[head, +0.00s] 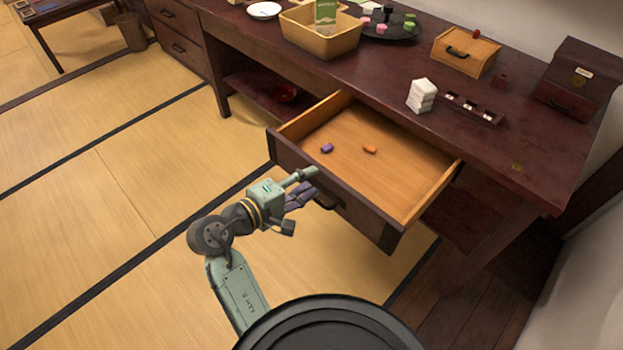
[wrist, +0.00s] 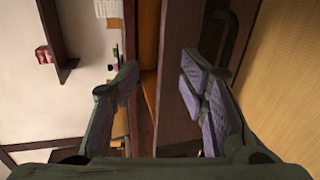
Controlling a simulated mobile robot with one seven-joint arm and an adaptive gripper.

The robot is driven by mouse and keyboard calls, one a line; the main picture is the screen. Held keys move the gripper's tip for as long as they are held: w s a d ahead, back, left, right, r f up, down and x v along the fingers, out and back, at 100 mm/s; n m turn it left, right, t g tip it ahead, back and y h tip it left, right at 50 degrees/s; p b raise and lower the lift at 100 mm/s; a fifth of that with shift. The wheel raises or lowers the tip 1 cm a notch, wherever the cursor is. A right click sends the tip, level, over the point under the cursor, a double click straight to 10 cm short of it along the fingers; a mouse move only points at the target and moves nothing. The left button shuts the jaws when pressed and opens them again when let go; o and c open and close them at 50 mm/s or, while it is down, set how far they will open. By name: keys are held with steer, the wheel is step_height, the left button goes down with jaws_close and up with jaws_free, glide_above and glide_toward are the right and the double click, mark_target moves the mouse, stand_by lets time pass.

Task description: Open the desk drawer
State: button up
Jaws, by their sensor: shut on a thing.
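The desk drawer (head: 385,165) stands pulled well out of the dark red desk (head: 380,80). Its light wood inside holds a small purple piece (head: 327,148) and a small orange piece (head: 370,149). My gripper (head: 303,184) is at the drawer's dark front panel (head: 361,213), left of the dark handle (head: 328,199). In the wrist view my gripper (wrist: 165,92) has one finger on each side of the front panel (wrist: 174,82), shut on it near its top edge. The handle also shows in the wrist view (wrist: 229,45), beside the right finger. The exact contact is partly hidden.
On the desktop stand a basket (head: 320,42), a dark tray (head: 388,29), a wooden box (head: 465,52), white stacked blocks (head: 421,96) and a dark chest (head: 577,80). Tatami floor (head: 140,190) lies clear left of the drawer. A wall is at the right.

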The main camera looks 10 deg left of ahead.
steer(key=s+a+p, duration=0.5)
steer(key=s, duration=0.2)
steer(key=shift+s+a+r, duration=0.2)
steer(key=shift+s+r, duration=0.1)
steer(key=shift+r, duration=0.1)
stand_by(0.5)
steer(key=shift+r+p, duration=0.1)
steer(key=shift+p, duration=0.45)
